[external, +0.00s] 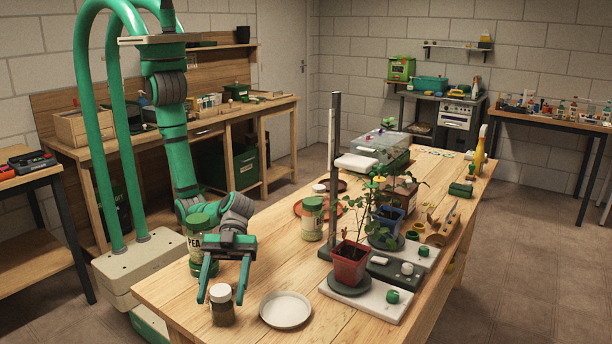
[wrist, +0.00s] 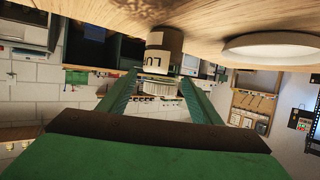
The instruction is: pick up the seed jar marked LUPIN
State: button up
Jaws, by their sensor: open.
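My gripper (external: 222,297) is open and low over the near left end of the wooden table, its fingers pointing down. A small jar (external: 222,312) with a grey lid and dark contents stands upright there, at the fingertips. In the upside-down wrist view the jar (wrist: 164,42) shows just ahead of and between the open fingers. Its pale label shows only part of a word, so I cannot read LUPIN. A larger green-lidded jar marked PEA (external: 202,264) stands behind my gripper, partly hidden by it. Another green-lidded jar (external: 312,222) stands farther back; its label is unreadable.
A white saucer (external: 286,310) lies just right of the small jar and also shows in the wrist view (wrist: 270,48). A dark upright post (external: 333,170), a red potted plant (external: 350,266) and white trays (external: 372,303) stand farther right. The table's front left is clear.

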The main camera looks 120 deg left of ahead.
aim_at(219, 300)
jog(key=shift+x, duration=2.35)
jog(key=shift+r, duration=0.15)
jog(key=c, duration=1.2)
jog(key=shift+r, duration=0.1)
